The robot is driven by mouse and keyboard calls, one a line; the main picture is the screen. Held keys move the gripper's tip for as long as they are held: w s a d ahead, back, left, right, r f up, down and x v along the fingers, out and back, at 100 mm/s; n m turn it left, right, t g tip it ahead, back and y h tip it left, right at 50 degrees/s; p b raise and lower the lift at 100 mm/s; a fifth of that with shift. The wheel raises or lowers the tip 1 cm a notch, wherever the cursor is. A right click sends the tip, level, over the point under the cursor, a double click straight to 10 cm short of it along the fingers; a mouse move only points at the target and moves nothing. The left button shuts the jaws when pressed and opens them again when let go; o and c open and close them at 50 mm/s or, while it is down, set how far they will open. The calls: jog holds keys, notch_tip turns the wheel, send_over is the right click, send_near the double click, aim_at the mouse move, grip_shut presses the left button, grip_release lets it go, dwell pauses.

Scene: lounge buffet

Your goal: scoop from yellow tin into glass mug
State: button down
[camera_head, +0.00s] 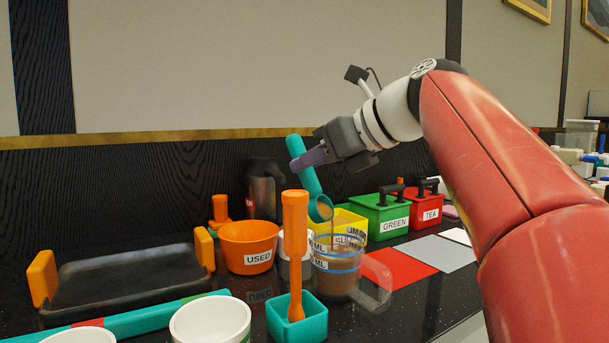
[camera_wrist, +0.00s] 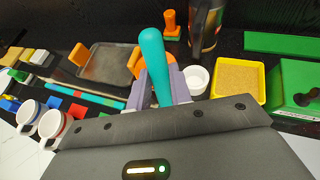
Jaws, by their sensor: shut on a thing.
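My gripper (camera_head: 316,157) is shut on the handle of a teal scoop (camera_head: 303,168), which also shows in the wrist view (camera_wrist: 154,65). The scoop is tilted, its bowl low and just above the mouth of the glass mug (camera_head: 338,270). Some brown shows at the bowl's opening; I cannot tell how much it holds. The mug is clear with blue bands, a handle at right and brown contents. The yellow tin (camera_head: 350,219) stands behind the mug, partly hidden. In the wrist view the yellow tin (camera_wrist: 262,84) holds tan grains. The mug is not clearly visible there.
A teal block holding an upright orange tool (camera_head: 295,235) stands in front of the mug. An orange bowl marked USED (camera_head: 249,243) and a black tray (camera_head: 125,281) are left. Green (camera_head: 381,217) and red (camera_head: 426,210) boxes stand right. A white cup (camera_head: 210,322) is in front.

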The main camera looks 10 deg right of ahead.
jog(key=shift+s+d+r+t+y+b, duration=0.15)
jog(key=shift+s+d+t+y+b, duration=0.6)
jog(key=shift+b, duration=0.4)
jog(key=shift+s+d+r+t+y+b, duration=0.15)
jog(key=shift+s+d+t+y+b, duration=0.4)
jog(key=shift+s+t+y+b, duration=0.4)
jog(key=shift+w, duration=0.15)
jog(key=shift+f+b, duration=0.1)
jog(key=shift+b, duration=0.25)
jog(key=s+d+t+y+b, duration=0.1)
jog(key=b, duration=0.2)
jog(key=shift+s+d+t, duration=0.1)
jog(key=shift+s+t, duration=0.1)
jog(key=shift+t, duration=0.1)
